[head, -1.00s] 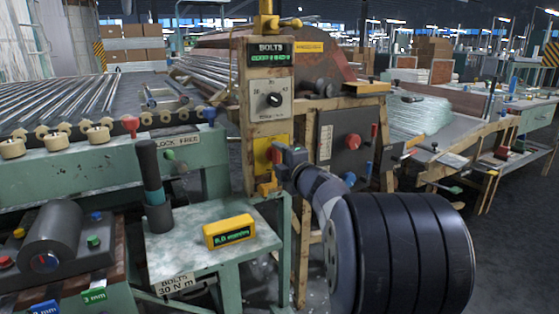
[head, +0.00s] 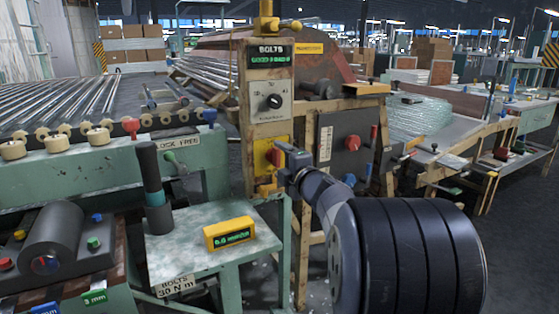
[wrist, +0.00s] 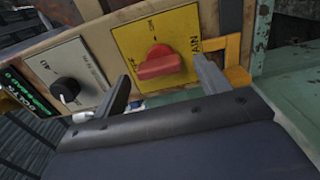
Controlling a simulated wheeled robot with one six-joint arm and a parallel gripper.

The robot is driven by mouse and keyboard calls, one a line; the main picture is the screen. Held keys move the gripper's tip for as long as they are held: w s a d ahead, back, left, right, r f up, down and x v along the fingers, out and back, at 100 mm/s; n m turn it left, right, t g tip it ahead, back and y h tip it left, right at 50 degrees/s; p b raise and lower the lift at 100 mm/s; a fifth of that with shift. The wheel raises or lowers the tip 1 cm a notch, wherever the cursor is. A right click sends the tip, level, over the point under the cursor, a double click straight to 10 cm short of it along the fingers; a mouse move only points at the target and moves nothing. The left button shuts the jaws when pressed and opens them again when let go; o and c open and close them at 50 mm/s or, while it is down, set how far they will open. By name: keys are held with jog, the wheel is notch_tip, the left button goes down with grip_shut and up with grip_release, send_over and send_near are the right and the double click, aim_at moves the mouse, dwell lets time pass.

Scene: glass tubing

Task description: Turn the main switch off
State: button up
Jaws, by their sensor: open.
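The main switch is a red knob (wrist: 160,65) on a yellow plate (wrist: 182,22) with small lettering. In the wrist view its long handle lies roughly level across the plate. The lettering is too small to read its setting surely. In the head view the knob (head: 274,156) shows on the wooden post, partly beside my gripper (head: 287,154). My gripper is open in front of the plate. In the wrist view my gripper (wrist: 161,72) has one finger on each side of the knob, with nothing held. I cannot tell whether either finger touches it.
A grey dial panel (head: 272,101) and a lit BOLTS display (head: 270,57) sit above the switch. A dark panel with another red knob (head: 352,143) stands to the right. A small green table (head: 180,255) with a yellow display box (head: 229,233) stands in front, left.

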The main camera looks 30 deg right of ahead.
jog(key=s+p, duration=0.2)
jog(key=s, duration=0.7)
jog(key=shift+s+d, duration=0.2)
jog(key=shift+w, duration=0.1)
jog(key=w+b, duration=0.1)
jog(key=w, duration=0.4)
jog(key=w+b, duration=0.1)
jog(key=w, duration=0.4)
jog(key=shift+w+a+b, duration=0.2)
jog(key=shift+w+b, duration=0.15)
